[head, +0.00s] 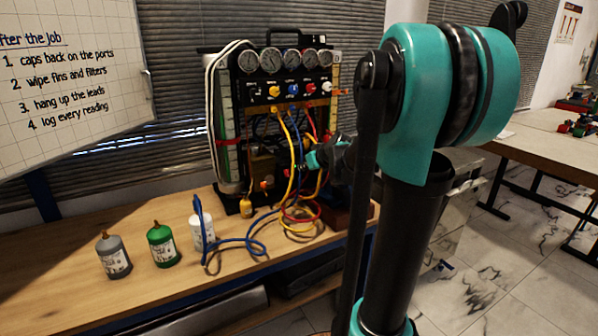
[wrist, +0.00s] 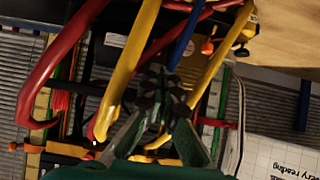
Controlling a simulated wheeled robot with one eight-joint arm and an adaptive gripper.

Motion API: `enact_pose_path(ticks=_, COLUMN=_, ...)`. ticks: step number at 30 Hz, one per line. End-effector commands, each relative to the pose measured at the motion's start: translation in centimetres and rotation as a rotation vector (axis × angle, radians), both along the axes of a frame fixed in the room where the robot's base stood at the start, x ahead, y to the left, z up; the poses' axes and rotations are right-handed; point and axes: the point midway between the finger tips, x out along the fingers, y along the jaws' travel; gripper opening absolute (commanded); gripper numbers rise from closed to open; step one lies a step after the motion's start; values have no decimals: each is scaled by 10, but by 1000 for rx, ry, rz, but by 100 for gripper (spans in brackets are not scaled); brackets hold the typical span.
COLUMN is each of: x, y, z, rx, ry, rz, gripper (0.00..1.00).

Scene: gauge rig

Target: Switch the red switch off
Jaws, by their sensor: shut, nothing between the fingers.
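The gauge rig (head: 283,125) stands on the wooden bench, with a row of coloured knobs under its gauges. A red knob (head: 310,89) shows on its panel, right of the blue one. I cannot tell for sure which red part is the red switch. My gripper (head: 288,168) is in front of the lower part of the rig, among the hoses, partly hidden by them. In the wrist view, my gripper (wrist: 161,82) is shut and empty, with its fingertips close to the yellow hoses (wrist: 128,65). A small red part (wrist: 215,123) shows right of the fingers there.
Red hoses (wrist: 50,70) and a blue hose (head: 245,242) hang and loop around the rig's front.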

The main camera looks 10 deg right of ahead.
Motion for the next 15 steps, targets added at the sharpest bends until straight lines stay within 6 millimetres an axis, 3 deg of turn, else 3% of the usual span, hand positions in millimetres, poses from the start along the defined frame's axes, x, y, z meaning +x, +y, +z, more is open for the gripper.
enact_pose_path(ticks=3, x=-7, y=8, z=-2, rx=-12, ry=31, rz=-1, gripper=0)
enact_pose_path(ticks=15, x=-7, y=9, z=-3, rx=-14, ry=36, rz=-5, gripper=0)
